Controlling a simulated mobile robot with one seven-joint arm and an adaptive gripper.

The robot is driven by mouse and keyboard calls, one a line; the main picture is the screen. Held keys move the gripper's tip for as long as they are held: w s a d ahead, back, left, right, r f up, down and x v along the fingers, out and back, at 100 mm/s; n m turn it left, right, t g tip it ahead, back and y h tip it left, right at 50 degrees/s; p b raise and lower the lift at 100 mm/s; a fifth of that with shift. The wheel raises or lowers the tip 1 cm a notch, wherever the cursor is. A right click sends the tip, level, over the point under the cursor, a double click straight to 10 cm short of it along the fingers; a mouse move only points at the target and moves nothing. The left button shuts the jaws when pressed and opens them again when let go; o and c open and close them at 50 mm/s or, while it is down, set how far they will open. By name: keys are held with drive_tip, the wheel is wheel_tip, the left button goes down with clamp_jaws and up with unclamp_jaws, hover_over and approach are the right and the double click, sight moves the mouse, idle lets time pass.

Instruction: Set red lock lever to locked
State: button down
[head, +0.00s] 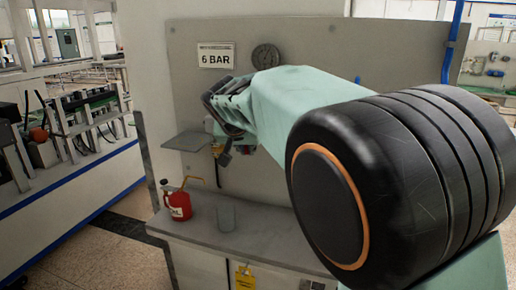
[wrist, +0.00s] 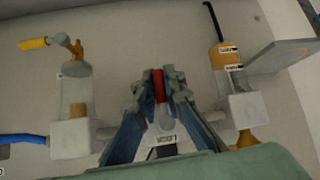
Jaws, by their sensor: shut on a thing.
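The red lock lever (wrist: 159,86) stands out between my fingertips in the wrist view, above a grey body with a small label below it. My gripper (wrist: 161,82) is shut on the lever, with a blue-grey finger on each side of it. In the head view my gripper (head: 222,100) is at the wall panel, below the 6 BAR sign (head: 216,55). There the lever is hidden by my gripper and arm. The lever's lock position cannot be told from these frames.
In the wrist view, a clear-bowled unit with a yellow handle (wrist: 34,43) is left and an orange cylinder (wrist: 224,56) right, close to my fingers. A grey shelf (head: 188,141) juts out. A red oil can (head: 179,206) and grey cup (head: 226,216) stand on the counter (head: 250,241).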

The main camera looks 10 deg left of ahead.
idle(0.3)
drive_tip(key=c, duration=2)
unclamp_jaws()
drive_tip(key=v, duration=1.2)
drive_tip(key=shift+w+d, duration=0.1)
drive_tip(key=shift+d, duration=0.1)
